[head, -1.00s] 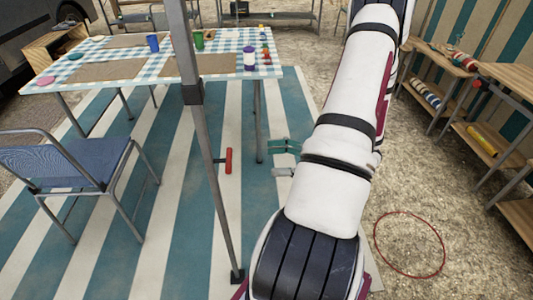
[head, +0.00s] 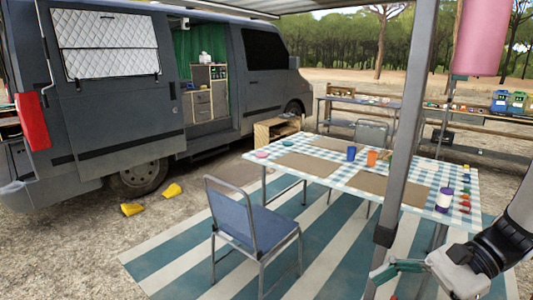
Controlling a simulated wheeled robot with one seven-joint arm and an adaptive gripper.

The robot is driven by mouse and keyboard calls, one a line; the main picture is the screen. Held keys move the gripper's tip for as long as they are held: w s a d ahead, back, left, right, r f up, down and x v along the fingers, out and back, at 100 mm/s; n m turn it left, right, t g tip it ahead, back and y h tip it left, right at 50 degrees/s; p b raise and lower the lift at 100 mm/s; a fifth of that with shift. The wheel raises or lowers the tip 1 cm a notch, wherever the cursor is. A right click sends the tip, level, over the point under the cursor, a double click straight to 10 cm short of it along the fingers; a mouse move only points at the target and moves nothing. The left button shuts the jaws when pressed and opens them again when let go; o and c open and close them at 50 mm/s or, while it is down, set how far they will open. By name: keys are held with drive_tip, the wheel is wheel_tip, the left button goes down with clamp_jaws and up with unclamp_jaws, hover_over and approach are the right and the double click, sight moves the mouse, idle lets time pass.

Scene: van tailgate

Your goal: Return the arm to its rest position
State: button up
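My arm (head: 515,240) comes in from the right edge of the head view and slants down to the left. My gripper (head: 388,280) is at the bottom, right of the middle, close to the awning pole (head: 407,140). One teal finger shows clearly, with a gap below it; the other finger is mostly cut off by the picture's lower edge. I see nothing held between the fingers. I cannot tell whether the gripper touches the pole.
A table with a checked cloth (head: 338,150) stands beyond the pole, with cups and small items on it. A blue chair (head: 252,225) stands on the striped rug (head: 190,255). A grey van (head: 120,110) is at the left, with yellow wedges (head: 172,190) on the gravel.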

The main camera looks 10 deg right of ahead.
drive_tip(key=s+a+r+n+t+h+p, duration=0.1)
drive_tip(key=s+a+r+n+h+p, duration=0.2)
drive_tip(key=r+n, duration=0.5)
drive_tip(key=s+a+r+n+t+h+p, duration=0.1)
drive_tip(key=s+a+r+n+h+p, duration=0.2)
drive_tip(key=s+a+r+n+h, duration=0.2)
wheel_tip(320, 180, up, 4)
drive_tip(key=a+n+h, duration=0.2)
drive_tip(key=n+h, duration=0.1)
drive_tip(key=n, duration=0.1)
drive_tip(key=shift+a+t+h+p, duration=0.15)
drive_tip(key=shift+t+h+p, duration=0.15)
drive_tip(key=shift+t, duration=0.1)
